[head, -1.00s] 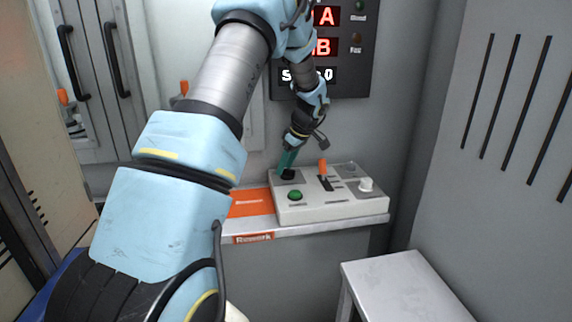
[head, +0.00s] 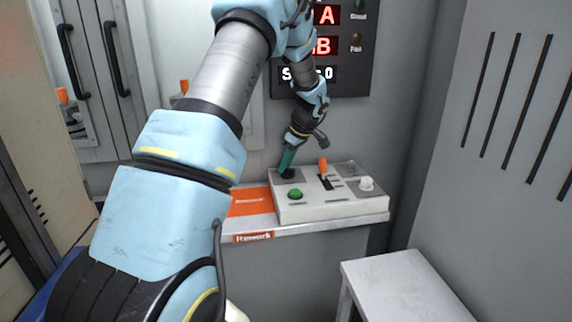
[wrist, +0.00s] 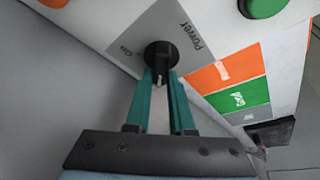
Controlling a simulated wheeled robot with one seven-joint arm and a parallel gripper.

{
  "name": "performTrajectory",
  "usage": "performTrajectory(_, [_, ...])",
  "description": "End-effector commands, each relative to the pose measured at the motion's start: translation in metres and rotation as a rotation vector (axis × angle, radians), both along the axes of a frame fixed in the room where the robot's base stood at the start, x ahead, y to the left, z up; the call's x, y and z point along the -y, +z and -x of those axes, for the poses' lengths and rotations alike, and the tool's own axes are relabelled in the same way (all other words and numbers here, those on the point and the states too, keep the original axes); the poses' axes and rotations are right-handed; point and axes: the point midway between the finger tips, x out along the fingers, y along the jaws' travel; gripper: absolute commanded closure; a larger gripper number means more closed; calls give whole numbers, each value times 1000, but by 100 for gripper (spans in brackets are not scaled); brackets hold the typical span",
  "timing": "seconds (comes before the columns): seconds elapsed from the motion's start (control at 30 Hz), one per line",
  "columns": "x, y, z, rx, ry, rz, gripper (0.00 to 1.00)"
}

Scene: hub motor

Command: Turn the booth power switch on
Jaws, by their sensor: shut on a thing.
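The booth power switch is a black rotary knob (wrist: 161,54) on a grey plate marked "Power" in the wrist view. It sits at the back left of the white control box (head: 330,207) in the head view, mostly hidden by my gripper there. My gripper (wrist: 160,78) has two teal fingers that converge on the knob and are shut on it. The knob's ridge points down between the fingertips. In the head view my gripper (head: 287,160) reaches down, tilted, onto the box.
An orange label area (head: 250,203) lies left of the box. A display panel (head: 330,80) hangs behind. A bare grey stand (head: 400,275) is at front right.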

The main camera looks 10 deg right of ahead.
Motion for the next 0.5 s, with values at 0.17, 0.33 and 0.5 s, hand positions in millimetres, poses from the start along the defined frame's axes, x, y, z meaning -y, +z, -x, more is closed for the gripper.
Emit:
performTrajectory(0.17, [0, 0, 0, 0, -8, 0, 100])
performTrajectory(0.33, [1, -1, 0, 1, -55, -1, 100])
performTrajectory(0.5, [1, -2, 0, 2, -154, 1, 100])
